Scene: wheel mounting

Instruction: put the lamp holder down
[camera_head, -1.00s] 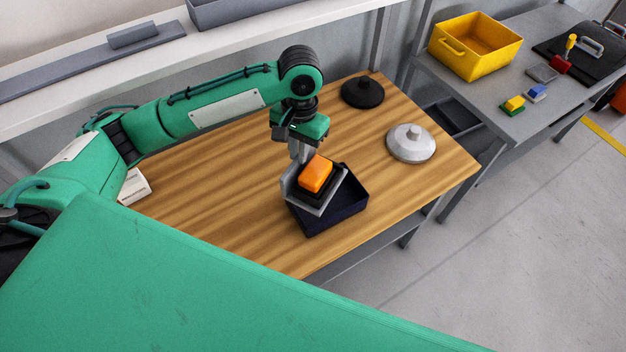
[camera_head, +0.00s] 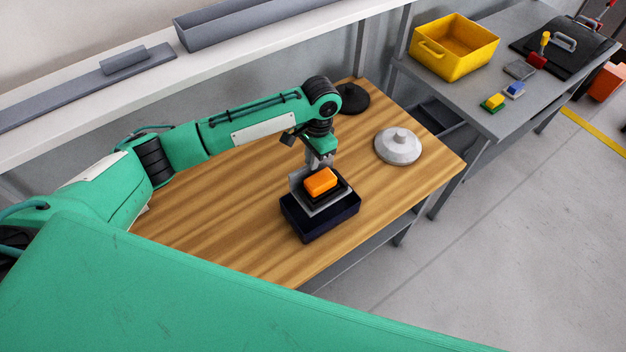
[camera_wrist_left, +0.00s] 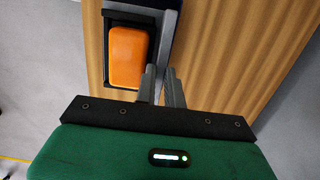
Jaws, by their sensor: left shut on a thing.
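The lamp holder (camera_head: 328,207) is a grey angled bracket with a black-framed orange lamp (camera_head: 320,181) facing up. My left gripper (camera_head: 310,167) is shut on its upright plate, at the far side of the lamp. The holder is over a dark navy open box (camera_head: 320,227) on the wooden table and covers most of its opening. I cannot tell whether it touches the box. In the left wrist view the orange lamp (camera_wrist_left: 128,57) lies just beyond and left of the gripper fingers (camera_wrist_left: 161,86). My right gripper does not show.
A silver round lid-like part (camera_head: 398,147) and a black round part (camera_head: 352,98) lie toward the back of the wooden table (camera_head: 240,220). A grey side table (camera_head: 460,90) holds a yellow bin (camera_head: 455,50) and small coloured blocks. The table's left part is clear.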

